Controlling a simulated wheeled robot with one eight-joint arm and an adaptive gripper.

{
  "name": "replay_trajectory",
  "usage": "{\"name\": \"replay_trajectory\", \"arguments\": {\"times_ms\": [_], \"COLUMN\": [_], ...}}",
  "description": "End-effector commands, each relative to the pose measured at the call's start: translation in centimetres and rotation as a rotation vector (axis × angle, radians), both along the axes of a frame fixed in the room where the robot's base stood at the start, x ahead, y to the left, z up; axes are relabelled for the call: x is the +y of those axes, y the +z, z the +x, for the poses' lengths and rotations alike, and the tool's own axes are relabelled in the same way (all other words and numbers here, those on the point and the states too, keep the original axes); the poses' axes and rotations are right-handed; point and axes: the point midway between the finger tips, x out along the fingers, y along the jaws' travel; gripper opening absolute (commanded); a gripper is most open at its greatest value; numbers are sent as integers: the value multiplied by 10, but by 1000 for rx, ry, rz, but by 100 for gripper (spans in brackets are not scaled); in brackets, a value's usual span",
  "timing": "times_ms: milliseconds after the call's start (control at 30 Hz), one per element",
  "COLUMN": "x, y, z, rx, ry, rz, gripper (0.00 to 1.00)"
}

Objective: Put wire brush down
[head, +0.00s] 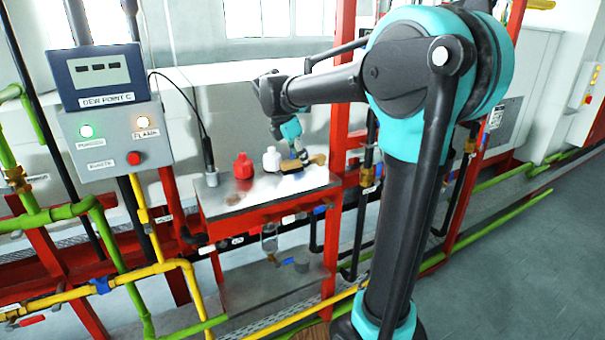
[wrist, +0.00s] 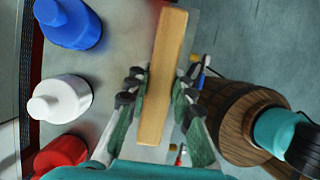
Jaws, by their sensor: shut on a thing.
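The wire brush (wrist: 164,62) shows in the wrist view as a long tan wooden block, lying lengthwise between the fingers. My gripper (wrist: 158,88) is shut on it, one finger on each side. In the head view the brush (head: 304,163) is low over the right part of the grey-topped shelf (head: 225,204), beneath my gripper (head: 299,156). Whether it touches the shelf top cannot be told. Its bristles are not visible in the wrist view.
A red bottle (head: 243,167) and a white bottle (head: 271,160) stand left of the brush. A blue bottle (wrist: 70,24) also shows in the wrist view. A wooden barrel (wrist: 235,112) is beyond the shelf's edge. A red post (head: 338,150) rises right of the shelf.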

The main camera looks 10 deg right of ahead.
Motion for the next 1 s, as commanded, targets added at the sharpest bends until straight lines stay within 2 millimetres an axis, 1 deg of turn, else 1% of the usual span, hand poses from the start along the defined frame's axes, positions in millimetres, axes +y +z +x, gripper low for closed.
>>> {"name": "replay_trajectory", "arguments": {"times_ms": [133, 300, 367, 833, 867, 1000], "x": [0, 0, 0, 0, 0, 0], "y": [-12, -35, -39, -46, -46, -47], "z": [0, 0, 0, 0, 0, 0], "rx": [0, 0, 0, 0, 0, 0], "ry": [0, 0, 0, 0, 0, 0], "rz": [0, 0, 0, 0, 0, 1], "gripper": [0, 0, 0, 0, 24, 41]}}
